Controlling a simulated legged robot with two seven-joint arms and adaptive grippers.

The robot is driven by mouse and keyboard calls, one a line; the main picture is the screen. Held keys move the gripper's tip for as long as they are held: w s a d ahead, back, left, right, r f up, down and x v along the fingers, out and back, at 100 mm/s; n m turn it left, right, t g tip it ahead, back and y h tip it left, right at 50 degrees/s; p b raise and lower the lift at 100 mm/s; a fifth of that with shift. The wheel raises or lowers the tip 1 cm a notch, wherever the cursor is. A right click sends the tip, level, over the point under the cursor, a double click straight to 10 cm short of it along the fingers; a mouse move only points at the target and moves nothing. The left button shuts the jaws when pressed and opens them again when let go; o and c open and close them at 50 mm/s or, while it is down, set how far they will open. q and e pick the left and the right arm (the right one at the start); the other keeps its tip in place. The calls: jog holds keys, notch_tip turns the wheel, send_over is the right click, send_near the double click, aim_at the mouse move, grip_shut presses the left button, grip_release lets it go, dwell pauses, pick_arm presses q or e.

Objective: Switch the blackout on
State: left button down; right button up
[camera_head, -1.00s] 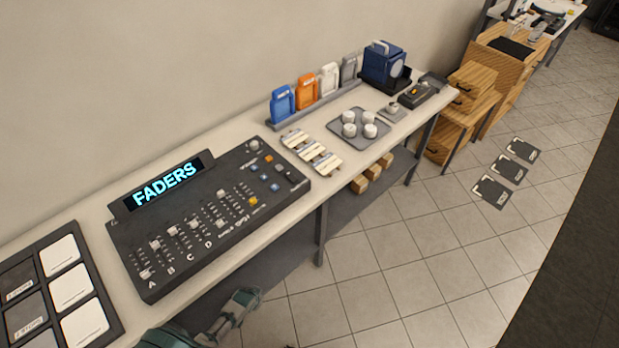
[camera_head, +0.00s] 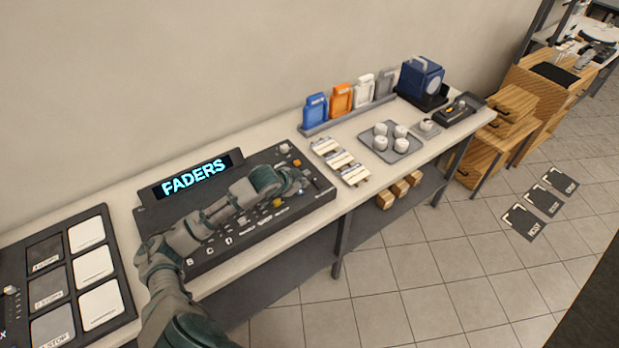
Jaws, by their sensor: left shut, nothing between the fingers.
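A dark control console (camera_head: 155,215) lies on the long white table, with a lit screen (camera_head: 194,176) reading "FADERS" at its back. No label reading blackout is legible. My left arm reaches across the console from the front left and hides many faders and buttons. My left gripper (camera_head: 303,187) is shut and empty, over the console's right part near the buttons. I cannot tell whether it touches one. My right gripper is out of view.
Left of the console is a dark panel (camera_head: 73,268) with white and grey tiles. To its right are label strips (camera_head: 340,161), a grey tray (camera_head: 371,147) with several white cups, coloured pouches (camera_head: 315,110) and a blue machine (camera_head: 419,80).

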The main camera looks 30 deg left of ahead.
pick_arm(q)
jog(key=r, duration=0.1)
jog(key=a+r, duration=0.1)
jog(key=w+r, duration=0.1)
jog(key=shift+a, duration=0.3)
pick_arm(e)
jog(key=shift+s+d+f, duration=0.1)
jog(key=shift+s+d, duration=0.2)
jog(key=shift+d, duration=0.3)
